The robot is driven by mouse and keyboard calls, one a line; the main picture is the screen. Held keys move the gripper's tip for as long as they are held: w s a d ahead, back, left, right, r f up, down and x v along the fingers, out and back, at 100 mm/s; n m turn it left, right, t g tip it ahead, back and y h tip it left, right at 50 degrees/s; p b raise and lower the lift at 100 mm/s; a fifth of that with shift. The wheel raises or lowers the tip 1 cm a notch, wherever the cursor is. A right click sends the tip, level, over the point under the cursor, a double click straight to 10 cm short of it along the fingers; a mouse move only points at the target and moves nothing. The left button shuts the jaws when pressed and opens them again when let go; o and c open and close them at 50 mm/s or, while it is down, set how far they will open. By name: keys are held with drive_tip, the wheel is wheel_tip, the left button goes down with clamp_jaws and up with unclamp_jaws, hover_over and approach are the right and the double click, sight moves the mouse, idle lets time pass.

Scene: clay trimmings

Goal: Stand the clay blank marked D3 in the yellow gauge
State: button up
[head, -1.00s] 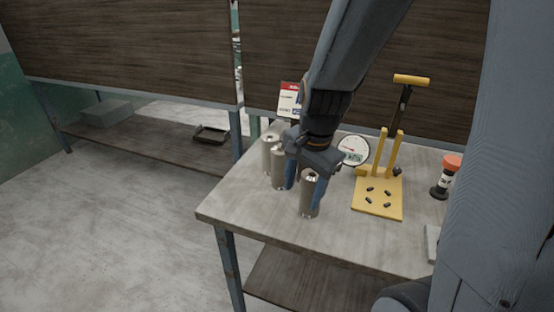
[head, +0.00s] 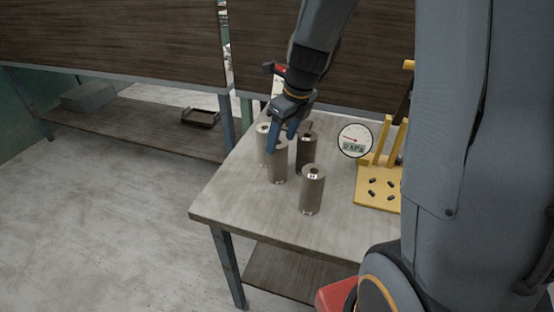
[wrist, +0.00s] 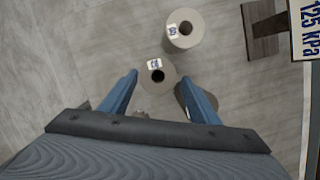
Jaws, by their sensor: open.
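Several grey-brown clay cylinders with top holes and small labels stand upright on the table: front right (head: 312,195), front left (head: 279,170), back left (head: 262,150), and a darker one (head: 306,155) behind. I cannot read the labels, so I cannot tell which is D3. My gripper (head: 281,145) is open above the left cylinders. In the wrist view, one cylinder (wrist: 165,65) shows between and just beyond the blue fingertips (wrist: 160,78); I cannot tell whether they touch it. The yellow gauge (head: 372,198), with upright posts and several dark pegs on its base, is partly hidden by my body.
A round dial reading 0 kPa (head: 355,141) stands beside the gauge. In the wrist view, another cylinder (wrist: 185,28) stands farther off, near a 125 kPa sign (wrist: 311,30). The table's front left (head: 235,205) is clear. A dark tray (head: 201,116) lies on the back shelf.

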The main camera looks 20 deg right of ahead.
sight(280, 142)
drive_tip(key=x, duration=0.4)
drive_tip(key=shift+f, duration=0.1)
drive_tip(key=shift+s+x, duration=0.15)
drive_tip(key=shift+x, duration=1.2)
drive_tip(key=shift+s+x, duration=0.15)
drive_tip(key=shift+x, duration=1.2)
drive_tip(key=shift+a, duration=0.1)
clamp_jaws()
